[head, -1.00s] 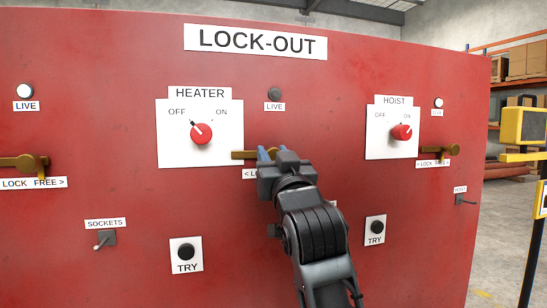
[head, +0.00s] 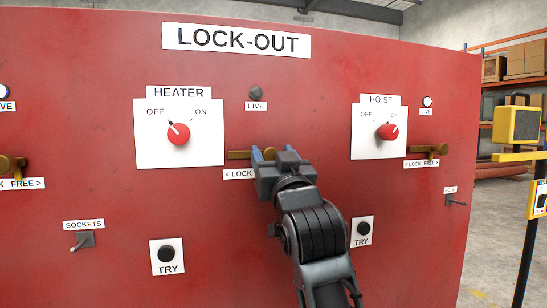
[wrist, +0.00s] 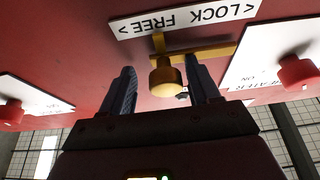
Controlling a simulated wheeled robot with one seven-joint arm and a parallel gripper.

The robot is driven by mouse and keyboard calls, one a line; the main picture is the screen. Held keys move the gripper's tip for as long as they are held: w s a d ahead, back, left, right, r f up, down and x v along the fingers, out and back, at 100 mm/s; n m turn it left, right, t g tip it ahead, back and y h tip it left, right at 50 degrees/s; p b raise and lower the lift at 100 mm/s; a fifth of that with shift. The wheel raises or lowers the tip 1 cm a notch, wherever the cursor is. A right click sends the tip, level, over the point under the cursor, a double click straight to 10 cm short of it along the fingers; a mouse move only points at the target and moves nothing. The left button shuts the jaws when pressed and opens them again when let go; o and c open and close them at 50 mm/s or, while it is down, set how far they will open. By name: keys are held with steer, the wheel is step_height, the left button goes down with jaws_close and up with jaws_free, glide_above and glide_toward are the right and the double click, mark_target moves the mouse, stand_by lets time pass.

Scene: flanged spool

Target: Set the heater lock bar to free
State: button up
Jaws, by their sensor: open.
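The heater lock bar (head: 238,154) is a brass bar on the red panel, right of the HEATER plate; my gripper hides its right part in the head view. In the wrist view, which is upside down, its brass knob (wrist: 166,78) sits between the two blue-grey fingers of my gripper (wrist: 160,82). The fingers are open, one on each side of the knob; contact is not clear. The knob's stem is at the FREE side of the LOCK FREE label (wrist: 185,18). In the head view my gripper (head: 263,154) covers most of that label (head: 238,174).
The red HEATER switch (head: 178,134) points to OFF, and the LIVE lamp (head: 256,92) beside it is dark. The HOIST switch (head: 388,132) and its brass lock bar (head: 430,150) are to the right. A TRY button (head: 166,254) is below. A yellow-framed stand (head: 517,125) is at far right.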

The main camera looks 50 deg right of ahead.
steer(key=b+v, duration=0.1)
steer(key=v, duration=0.6)
steer(key=shift+s+a+f, duration=0.15)
steer(key=shift+s+a, duration=0.1)
steer(key=shift+f, duration=0.1)
steer(key=s+a+f+n+y+p, duration=0.1)
steer(key=s+a+f+n+y, duration=0.25)
steer(key=a+f, duration=0.45)
steer(key=s+a+f+n+y, duration=0.3)
steer(key=s+f+y, duration=0.15)
steer(key=f, duration=0.85)
steer(key=s+a+f+g+y+p, duration=0.1)
steer(key=s+a+f, duration=0.3)
steer(key=s, duration=0.7)
steer(key=s+a+f+g+y+p, duration=0.1)
steer(key=s+a+f+g+y, duration=0.1)
steer(key=s, duration=1)
step_height(320, 180, down, 3)
steer(key=shift+s+a+r+g+y, duration=0.25)
steer(key=shift+a+g+y, duration=0.15)
steer(key=shift+a+y, duration=0.5)
steer(key=shift+a, duration=0.1)
stand_by(1.4)
